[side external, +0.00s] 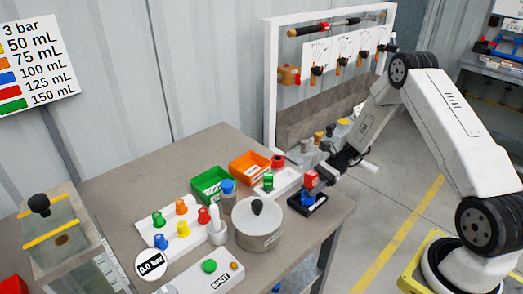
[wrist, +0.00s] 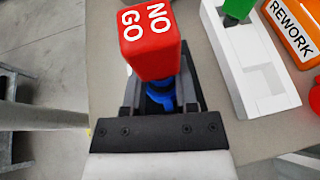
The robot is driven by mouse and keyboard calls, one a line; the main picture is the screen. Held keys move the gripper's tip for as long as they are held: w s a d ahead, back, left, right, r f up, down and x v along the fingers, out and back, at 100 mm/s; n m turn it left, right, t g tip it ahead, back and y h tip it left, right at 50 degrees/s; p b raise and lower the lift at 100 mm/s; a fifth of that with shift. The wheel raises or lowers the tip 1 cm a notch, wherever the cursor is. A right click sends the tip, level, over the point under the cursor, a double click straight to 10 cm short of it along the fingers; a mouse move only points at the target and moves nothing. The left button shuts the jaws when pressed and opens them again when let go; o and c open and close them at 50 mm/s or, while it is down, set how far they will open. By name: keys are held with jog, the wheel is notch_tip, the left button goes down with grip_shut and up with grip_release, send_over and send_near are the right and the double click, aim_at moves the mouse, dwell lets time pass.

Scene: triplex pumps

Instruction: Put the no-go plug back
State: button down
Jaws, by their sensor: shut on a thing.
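The no-go plug is a red block (wrist: 150,42) with NO GO in white letters. In the side view the red plug (side external: 311,178) stands above a blue part (side external: 307,198) on a black base (side external: 300,209). My gripper (wrist: 160,92) is shut on the plug, with its dark fingers just below the red block. The blue part (wrist: 160,96) shows between and under the fingers; I cannot tell whether the plug is still seated in it. A white holder (wrist: 255,70) with a green plug (wrist: 238,10) and an empty recess lies to the right in the wrist view.
An orange REWORK bin (wrist: 293,28) and a green bin (side external: 211,185) stand behind. A lidded round pot (side external: 259,229) and a white manifold with coloured caps (side external: 165,228) are to the left. The bench's right edge is close to my gripper.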

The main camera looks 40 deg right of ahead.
jog(key=shift+f, duration=0.1)
jog(key=shift+c, duration=1.9)
grip_release()
jog(key=shift+f, duration=0.1)
jog(key=shift+d, duration=0.1)
jog(key=shift+v, duration=3.8)
jog(key=shift+s, duration=0.2)
jog(key=shift+o, duration=0.9)
